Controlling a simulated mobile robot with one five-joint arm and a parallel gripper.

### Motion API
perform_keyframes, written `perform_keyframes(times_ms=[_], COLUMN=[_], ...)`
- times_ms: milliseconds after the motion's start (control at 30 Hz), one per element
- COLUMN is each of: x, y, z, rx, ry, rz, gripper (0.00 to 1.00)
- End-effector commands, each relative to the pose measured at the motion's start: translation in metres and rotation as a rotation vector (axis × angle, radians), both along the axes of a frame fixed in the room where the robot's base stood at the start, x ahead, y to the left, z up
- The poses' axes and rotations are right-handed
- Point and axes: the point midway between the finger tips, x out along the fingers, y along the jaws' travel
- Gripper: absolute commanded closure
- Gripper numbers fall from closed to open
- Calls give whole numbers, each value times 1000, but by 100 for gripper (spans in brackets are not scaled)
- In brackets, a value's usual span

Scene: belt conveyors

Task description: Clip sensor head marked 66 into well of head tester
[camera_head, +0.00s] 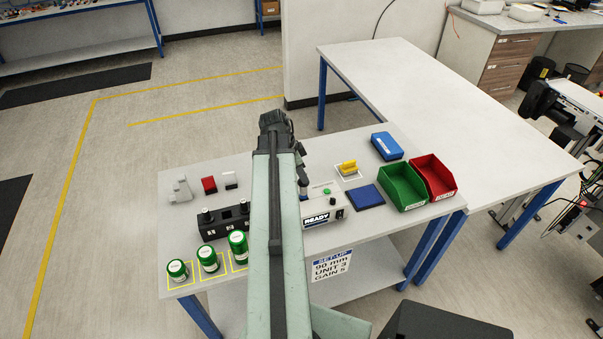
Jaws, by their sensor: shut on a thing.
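My arm reaches away over the middle of the table, and my gripper (302,178) points down behind its far end, partly hidden by the arm. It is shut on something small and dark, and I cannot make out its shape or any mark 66. The head tester looks to be the white box (338,210) with a READY display, just in front of my gripper. It has a green button on top, and my arm covers its left part. I cannot see the well clearly.
Small red (209,185) and white blocks lie behind the rack. A blue pad (367,196), yellow piece (348,168), green bin (402,187), red bin (435,178) and blue box (387,146) fill the right.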

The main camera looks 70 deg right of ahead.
Motion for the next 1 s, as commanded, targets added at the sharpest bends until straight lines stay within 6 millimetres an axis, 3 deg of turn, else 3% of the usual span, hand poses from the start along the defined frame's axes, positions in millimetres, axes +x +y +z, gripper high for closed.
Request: perform_keyframes(times_ms=[700, 1000], x=[1, 1], y=[0, 0], z=[-26, -26], rx=[0, 0], ry=[0, 0], rz=[1, 1], gripper=[100, 100])
